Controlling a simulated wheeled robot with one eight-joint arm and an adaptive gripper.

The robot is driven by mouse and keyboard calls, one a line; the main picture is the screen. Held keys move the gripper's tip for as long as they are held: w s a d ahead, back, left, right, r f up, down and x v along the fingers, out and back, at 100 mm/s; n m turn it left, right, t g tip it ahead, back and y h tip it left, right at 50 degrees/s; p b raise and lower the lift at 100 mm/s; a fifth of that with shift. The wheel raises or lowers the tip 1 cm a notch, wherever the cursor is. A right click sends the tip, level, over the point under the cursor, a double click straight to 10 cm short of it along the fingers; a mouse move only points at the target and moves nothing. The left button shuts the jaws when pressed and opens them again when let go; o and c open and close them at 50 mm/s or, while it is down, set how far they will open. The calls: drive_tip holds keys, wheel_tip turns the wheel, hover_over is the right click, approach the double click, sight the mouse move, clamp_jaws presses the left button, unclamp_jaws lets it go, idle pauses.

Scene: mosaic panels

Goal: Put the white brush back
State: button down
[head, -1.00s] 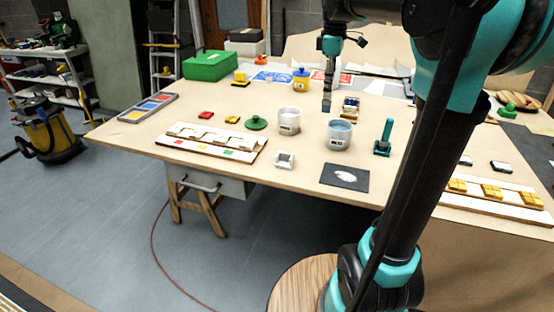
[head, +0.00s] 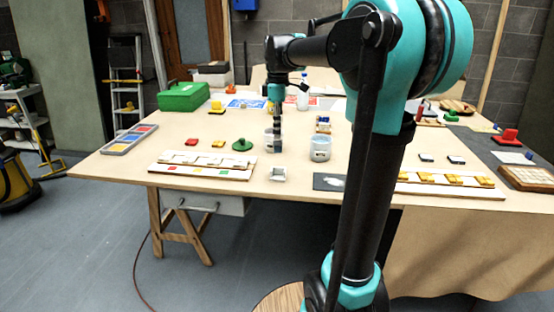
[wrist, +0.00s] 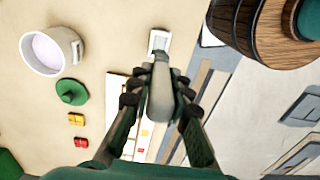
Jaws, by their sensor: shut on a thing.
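My gripper (wrist: 160,88) is shut on a pale grey-white piece (wrist: 161,100), seen end-on in the wrist view, which I take to be the white brush. Its far end and any bristles cannot be made out. In the head view my gripper (head: 277,138) points down in front of the left cup (head: 268,145). The wrist view shows the white cup (wrist: 40,68) apart from the held piece, to its left. A second cup (head: 320,155) with blue-grey contents stands to the right. No brush holder can be made out.
A white strip (head: 165,171) with coloured squares, a green lid (head: 242,145), red (head: 191,142) and yellow (head: 218,143) blocks and a small white block (head: 278,174) lie nearby. A dark sheet (head: 326,182) lies to the right.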

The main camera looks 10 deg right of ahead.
sight(278, 152)
wheel_tip(278, 152, down, 10)
drive_tip(key=shift+f, duration=0.2)
drive_tip(key=shift+f, duration=0.1)
idle(0.3)
drive_tip(key=c, duration=1.4)
unclamp_jaws()
wheel_tip(278, 152, up, 12)
drive_tip(key=shift+r, duration=0.1)
